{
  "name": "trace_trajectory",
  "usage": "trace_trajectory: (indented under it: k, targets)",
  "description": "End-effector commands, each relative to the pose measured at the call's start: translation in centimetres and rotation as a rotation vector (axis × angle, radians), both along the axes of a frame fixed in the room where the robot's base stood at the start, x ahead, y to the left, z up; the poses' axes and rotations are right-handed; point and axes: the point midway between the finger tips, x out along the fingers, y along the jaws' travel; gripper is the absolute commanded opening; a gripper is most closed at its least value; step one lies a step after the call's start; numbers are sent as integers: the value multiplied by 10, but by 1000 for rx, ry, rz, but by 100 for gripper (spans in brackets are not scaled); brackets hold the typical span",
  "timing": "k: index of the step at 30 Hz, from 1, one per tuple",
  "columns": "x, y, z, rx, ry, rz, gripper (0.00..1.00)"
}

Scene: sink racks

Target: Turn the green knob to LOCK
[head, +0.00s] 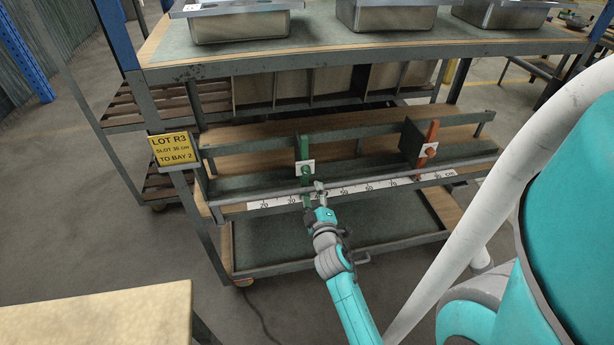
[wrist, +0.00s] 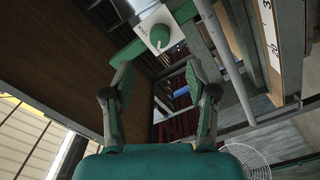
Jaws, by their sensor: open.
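The green knob (wrist: 160,36) sits on a white square plate (wrist: 174,18) in the wrist view, with small lettering I cannot read surely. In the head view the green knob (head: 306,171) is on a green upright bracket (head: 304,147) on the rack's rail. My gripper (head: 314,192) is just in front of and below that bracket. In the wrist view my gripper (wrist: 158,76) is open and empty, its two fingers apart. The knob lies beyond the fingertips, near the top of the picture, and does not look touched.
An orange bracket (head: 432,132) with its own plate and orange knob (head: 430,150) stands to the right. A white scale strip (head: 356,189) runs along the shelf front. A yellow sign (head: 174,149) hangs on the left post. The upper bench (head: 330,48) overhangs with metal sinks.

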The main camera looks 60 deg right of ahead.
Motion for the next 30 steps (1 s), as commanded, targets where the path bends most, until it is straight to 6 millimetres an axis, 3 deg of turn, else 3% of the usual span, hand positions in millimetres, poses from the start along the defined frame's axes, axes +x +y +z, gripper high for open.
trace_trajectory:
  k: [15,29,30]
  targets:
    - [50,-58,1,0,-2,0,58]
    - [56,-65,0,0,-1,1,58]
    - [56,-65,0,0,-1,1,50]
